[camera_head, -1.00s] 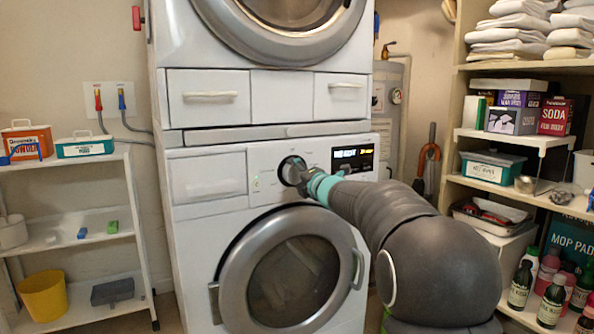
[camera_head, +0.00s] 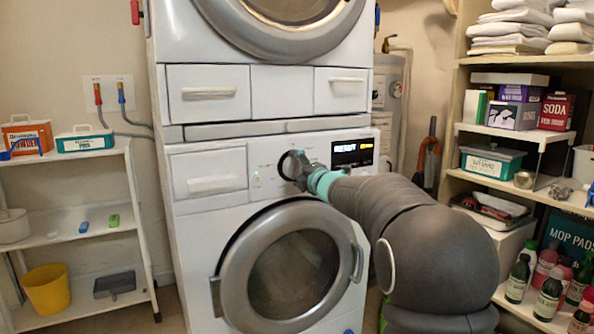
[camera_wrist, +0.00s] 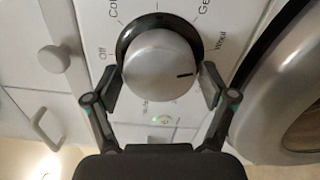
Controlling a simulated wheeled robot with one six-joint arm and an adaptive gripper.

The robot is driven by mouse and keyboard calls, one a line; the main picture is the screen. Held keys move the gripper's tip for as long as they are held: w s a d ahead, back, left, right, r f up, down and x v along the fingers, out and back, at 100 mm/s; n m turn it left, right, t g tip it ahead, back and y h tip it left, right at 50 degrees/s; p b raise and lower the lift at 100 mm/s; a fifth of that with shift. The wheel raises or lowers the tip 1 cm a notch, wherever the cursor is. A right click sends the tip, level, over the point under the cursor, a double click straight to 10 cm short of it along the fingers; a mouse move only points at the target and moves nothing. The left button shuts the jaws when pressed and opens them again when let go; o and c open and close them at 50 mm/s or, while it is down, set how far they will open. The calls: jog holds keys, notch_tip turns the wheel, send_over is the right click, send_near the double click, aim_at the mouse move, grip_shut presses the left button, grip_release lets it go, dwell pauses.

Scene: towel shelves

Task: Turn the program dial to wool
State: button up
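The program dial (camera_wrist: 158,66) is a round silver knob in a dark ring on the white front panel. Its black pointer line faces right and slightly down in the wrist view. The label Wool (camera_wrist: 220,42) stands up and to the right of the pointer; Off (camera_wrist: 102,55) is on the left. My gripper (camera_wrist: 160,80) has one finger on each side of the knob, close to its rim; I cannot tell whether they touch it. In the head view my gripper (camera_head: 296,170) covers much of the dial (camera_head: 288,163).
A lit display (camera_head: 352,151) is right of the dial. The round door (camera_head: 238,290) lies below, with its rim near my gripper's right side in the wrist view. Shelves (camera_head: 505,190) with bottles and towels stand at right, a white rack (camera_head: 75,214) at left.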

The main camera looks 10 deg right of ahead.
jog(key=shift+s, duration=0.1)
dwell(0.3)
jog(key=v, duration=1.1)
jog(key=shift+s+d, duration=0.15)
jog(key=shift+s, duration=0.2)
